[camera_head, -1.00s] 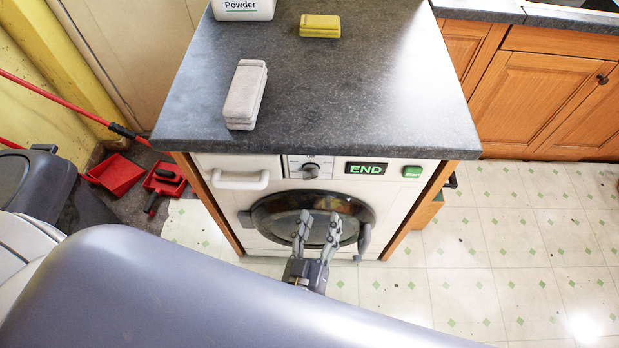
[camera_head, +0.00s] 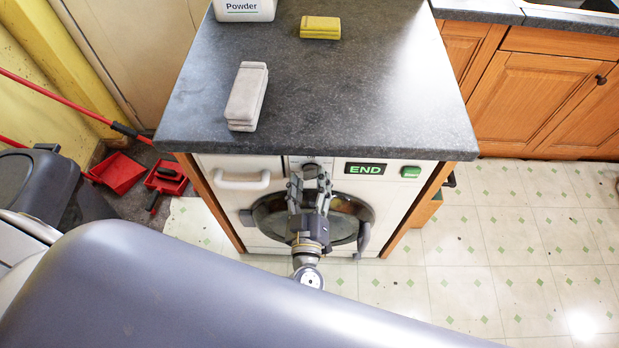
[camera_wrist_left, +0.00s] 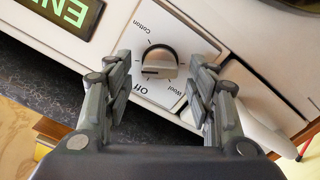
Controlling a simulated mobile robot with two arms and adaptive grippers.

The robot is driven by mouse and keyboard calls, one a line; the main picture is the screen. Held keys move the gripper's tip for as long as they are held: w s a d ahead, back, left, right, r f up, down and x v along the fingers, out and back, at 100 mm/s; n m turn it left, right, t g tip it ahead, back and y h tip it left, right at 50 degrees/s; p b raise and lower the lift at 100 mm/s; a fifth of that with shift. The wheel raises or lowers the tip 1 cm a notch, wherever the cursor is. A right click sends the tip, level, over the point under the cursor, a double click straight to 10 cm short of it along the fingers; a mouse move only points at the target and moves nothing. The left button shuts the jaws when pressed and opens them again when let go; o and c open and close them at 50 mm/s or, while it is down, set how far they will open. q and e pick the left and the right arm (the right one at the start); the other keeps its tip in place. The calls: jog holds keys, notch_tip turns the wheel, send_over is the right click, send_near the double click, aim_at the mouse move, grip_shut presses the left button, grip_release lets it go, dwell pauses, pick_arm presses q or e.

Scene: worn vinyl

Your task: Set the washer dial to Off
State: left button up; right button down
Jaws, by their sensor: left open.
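The washer (camera_head: 270,240) is a white front-loader under the dark worktop, with a round door below its panel. Its dial (camera_wrist_left: 160,61) is a grey knob on a light plate in the left wrist view, with Cotton, Wool and Off printed around it. The knob's dark line points to the picture's left, between Cotton and Off. My left gripper (camera_head: 310,178) is open in front of the panel and hides most of the dial in the head view. In the wrist view the left gripper's fingers (camera_wrist_left: 160,85) stand on either side of the knob, apart from it.
A green END display (camera_head: 365,169) and a green button (camera_head: 411,172) are right of the dial; a drawer handle (camera_head: 241,180) is left. A grey block (camera_head: 246,95), a yellow block (camera_head: 320,27) and a powder box (camera_head: 243,10) stand on the worktop (camera_head: 370,90).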

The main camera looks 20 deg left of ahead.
pick_arm(q)
jog(key=shift+w+a, duration=0.1)
jog(key=shift+w, duration=0.3)
jog(key=c, duration=1.1)
jog(key=shift+s+n, duration=0.1)
jog(key=shift+n, duration=0.2)
jog(key=n+b, duration=0.1)
jog(key=n, duration=0.4)
jog(key=shift+a+f+b, duration=0.1)
jog(key=shift+f+b, duration=0.1)
jog(key=shift+b, duration=0.15)
jog(key=shift+o, duration=0.3)
jog(key=n+b, duration=0.2)
jog(key=n, duration=0.4)
